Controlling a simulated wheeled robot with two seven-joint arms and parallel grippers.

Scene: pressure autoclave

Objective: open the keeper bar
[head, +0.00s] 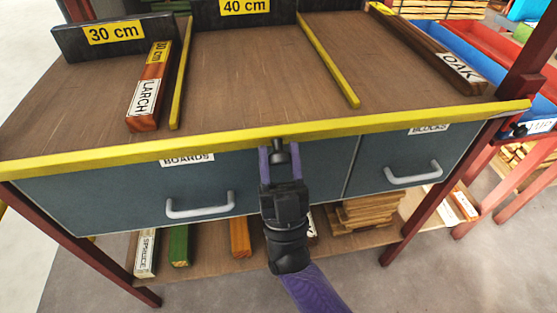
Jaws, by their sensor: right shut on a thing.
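A long yellow bar (400,120), which looks like the keeper bar, runs along the whole front edge of the bench top. A small dark knob (278,145) shows at its front face near the middle. My right gripper (280,155) comes up from below, with its purple fingers on either side of the knob and shut on it. The fingers hide part of the knob and of the drawer front behind. My left gripper is not in view.
The brown bench top (240,75) holds a LARCH block (149,90) and an OAK beam (430,50) between yellow dividers. Below are a BOARDS drawer (120,200) and a BLOCKS drawer (410,155) with protruding handles. A lower shelf holds timber. Blue and red bins stand at right.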

